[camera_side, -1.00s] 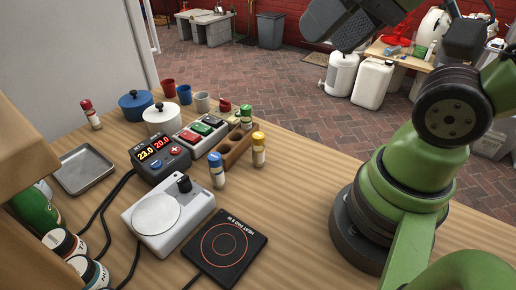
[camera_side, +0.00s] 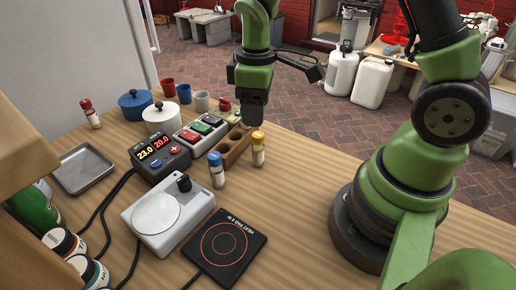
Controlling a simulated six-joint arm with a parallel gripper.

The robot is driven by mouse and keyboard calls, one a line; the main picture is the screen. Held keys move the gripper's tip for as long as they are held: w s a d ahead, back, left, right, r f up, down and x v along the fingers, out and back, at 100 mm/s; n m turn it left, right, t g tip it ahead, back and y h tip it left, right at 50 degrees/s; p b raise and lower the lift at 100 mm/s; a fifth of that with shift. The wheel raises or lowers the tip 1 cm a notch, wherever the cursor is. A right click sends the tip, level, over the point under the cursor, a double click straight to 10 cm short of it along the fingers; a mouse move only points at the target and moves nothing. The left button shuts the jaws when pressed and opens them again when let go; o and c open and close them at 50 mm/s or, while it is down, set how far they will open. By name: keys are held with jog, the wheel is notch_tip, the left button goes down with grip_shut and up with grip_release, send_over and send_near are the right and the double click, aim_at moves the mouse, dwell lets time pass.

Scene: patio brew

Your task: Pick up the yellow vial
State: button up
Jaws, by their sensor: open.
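The yellow vial (camera_side: 258,150), with a yellow cap and a white label, stands upright on the wooden table just right of the wooden rack. My gripper (camera_side: 252,118) points down above the rack, a little behind and above the yellow vial, and does not hold it. Its fingertips are hard to make out against the rack. The wooden rack (camera_side: 232,152) is partly hidden behind my gripper. The green-capped vial at the rack is now hidden by my gripper.
A blue-capped vial (camera_side: 216,170) stands close left of the yellow one. A hot plate (camera_side: 226,250), a stirrer (camera_side: 150,215), a temperature controller (camera_side: 160,158) and a button box (camera_side: 202,132) lie to the left. The table right of the yellow vial is clear.

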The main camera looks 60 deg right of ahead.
aim_at(258, 135)
notch_tip(258, 135, down, 5)
jog(key=shift+f, duration=0.1)
jog(key=shift+d+f, duration=0.2)
jog(key=shift+f, duration=1.1)
jog(key=shift+d+f, duration=0.2)
jog(key=shift+f, duration=1.1)
jog(key=c, duration=1)
jog(key=shift+r, duration=0.1)
